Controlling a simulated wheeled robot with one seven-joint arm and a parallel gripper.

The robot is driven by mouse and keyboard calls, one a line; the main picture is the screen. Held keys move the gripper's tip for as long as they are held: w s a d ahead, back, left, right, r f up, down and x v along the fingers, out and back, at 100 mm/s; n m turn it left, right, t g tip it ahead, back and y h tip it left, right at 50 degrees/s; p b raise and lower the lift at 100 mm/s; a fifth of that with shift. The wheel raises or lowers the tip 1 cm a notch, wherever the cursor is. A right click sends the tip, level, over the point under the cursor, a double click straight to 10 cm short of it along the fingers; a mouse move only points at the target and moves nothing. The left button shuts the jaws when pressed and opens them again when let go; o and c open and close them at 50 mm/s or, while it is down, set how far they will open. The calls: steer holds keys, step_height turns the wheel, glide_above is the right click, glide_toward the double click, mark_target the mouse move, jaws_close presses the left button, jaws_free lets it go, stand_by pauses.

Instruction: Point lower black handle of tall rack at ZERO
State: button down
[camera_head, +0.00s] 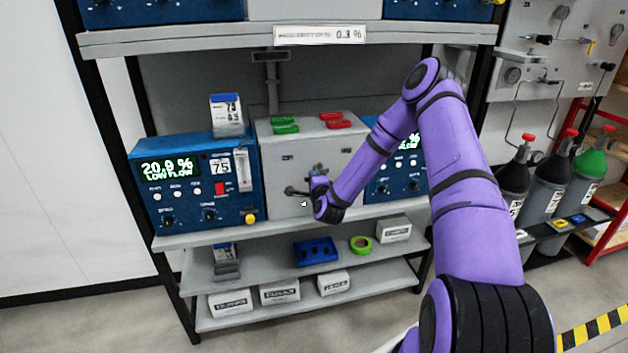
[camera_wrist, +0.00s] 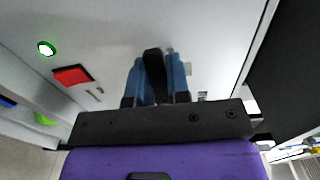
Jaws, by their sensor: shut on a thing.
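The tall rack (camera_head: 290,37) holds a grey panel box (camera_head: 290,158) on its middle shelf, between two blue analysers. My gripper is at the front of this box, mostly hidden by my own wrist in the head view. In the wrist view, the blue fingers of my gripper (camera_wrist: 156,72) are shut on a black handle (camera_wrist: 153,62) against the pale panel. A dark lever (camera_head: 293,191) also shows just left of my wrist in the head view. I cannot tell whether it is the same handle. No ZERO mark is readable.
Green handles (camera_head: 286,125) and red handles (camera_head: 336,120) lie on top of the box. A blue tray (camera_head: 315,252) and green tape (camera_head: 360,245) are on the shelf below. Gas cylinders (camera_head: 550,185) stand at right.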

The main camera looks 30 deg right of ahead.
steer(key=c, duration=1.1)
jaws_free()
steer(key=v, duration=1.1)
